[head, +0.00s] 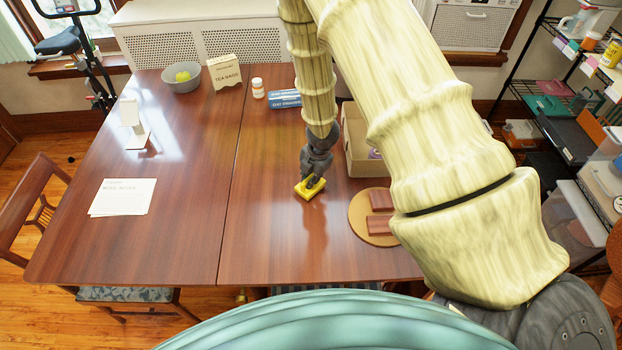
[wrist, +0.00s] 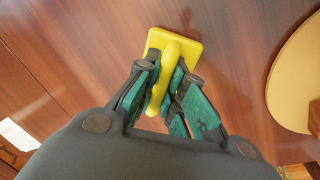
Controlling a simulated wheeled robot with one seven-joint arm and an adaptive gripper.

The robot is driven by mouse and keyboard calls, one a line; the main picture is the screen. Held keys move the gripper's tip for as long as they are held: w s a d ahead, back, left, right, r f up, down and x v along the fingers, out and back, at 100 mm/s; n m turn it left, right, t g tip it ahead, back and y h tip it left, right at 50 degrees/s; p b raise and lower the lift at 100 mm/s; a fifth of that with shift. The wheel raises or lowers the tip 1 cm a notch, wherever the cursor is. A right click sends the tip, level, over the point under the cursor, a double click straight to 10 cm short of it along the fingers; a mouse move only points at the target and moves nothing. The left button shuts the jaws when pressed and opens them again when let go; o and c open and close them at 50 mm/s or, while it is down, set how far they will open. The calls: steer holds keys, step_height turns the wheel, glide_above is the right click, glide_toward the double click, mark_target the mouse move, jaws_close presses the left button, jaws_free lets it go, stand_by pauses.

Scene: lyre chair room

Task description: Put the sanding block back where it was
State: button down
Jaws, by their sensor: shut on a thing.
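The yellow sanding block (head: 309,188) is at the middle of the brown table (head: 190,240), left of the round tan board. In the wrist view the sanding block (wrist: 188,45) shows a flat yellow base with a raised handle. My gripper (head: 313,180) is above it, and in the wrist view my gripper's green-padded fingers (wrist: 166,90) are shut on the handle from both sides. I cannot tell whether the block's base touches the table or hangs slightly above it.
A round tan board (head: 361,228) with reddish-brown blocks (head: 381,226) lies to the right. Behind it stands an open cardboard box (head: 357,150), partly hidden by my arm. A grey bowl (head: 181,79), a tea bags box (head: 224,73) and papers (head: 122,197) are farther left. The table's middle left is clear.

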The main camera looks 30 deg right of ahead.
mark_target(316, 187)
steer(key=shift+f, duration=0.6)
steer(key=shift+f, duration=0.1)
steer(key=c, duration=1.5)
jaws_free()
steer(key=shift+r, duration=0.2)
steer(key=r, duration=0.4)
steer(key=s+r+p, duration=0.1)
steer(key=r, duration=0.2)
steer(key=s+r+p, duration=0.1)
steer(key=r, duration=0.3)
steer(key=shift+d+r, duration=0.3)
steer(key=shift+d, duration=0.05)
